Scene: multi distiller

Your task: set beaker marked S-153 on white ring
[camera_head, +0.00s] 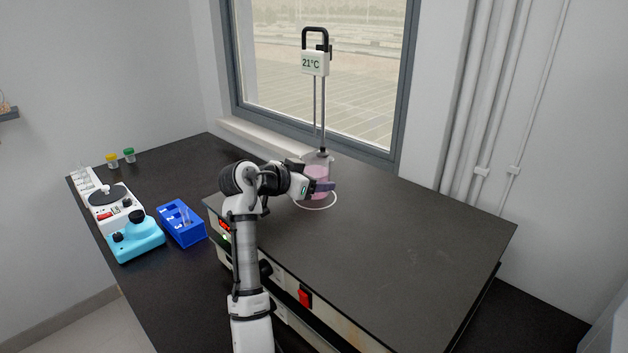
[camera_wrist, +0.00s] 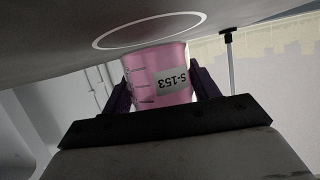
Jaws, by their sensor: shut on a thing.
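The beaker (camera_wrist: 160,75) holds pink liquid and bears the label S-153, upside down in the tilted wrist view. In the head view the beaker (camera_head: 317,171) is upright and partly hidden by my gripper (camera_head: 320,187). My gripper is shut on its sides, with one dark finger on each side in the wrist view (camera_wrist: 162,86). The white ring (camera_head: 318,208) lies on the dark plate top, and its front edge shows in front of the beaker. The ring also shows in the wrist view (camera_wrist: 97,43), close to the beaker's base. I cannot tell whether the base touches the plate.
A stand with a 21°C display (camera_head: 314,63) rises right behind the beaker, its rods close to it. The dark plate top (camera_head: 400,250) is clear to the right. A blue rack (camera_head: 182,225), a cyan device (camera_head: 136,238) and a white device (camera_head: 112,208) stand at left.

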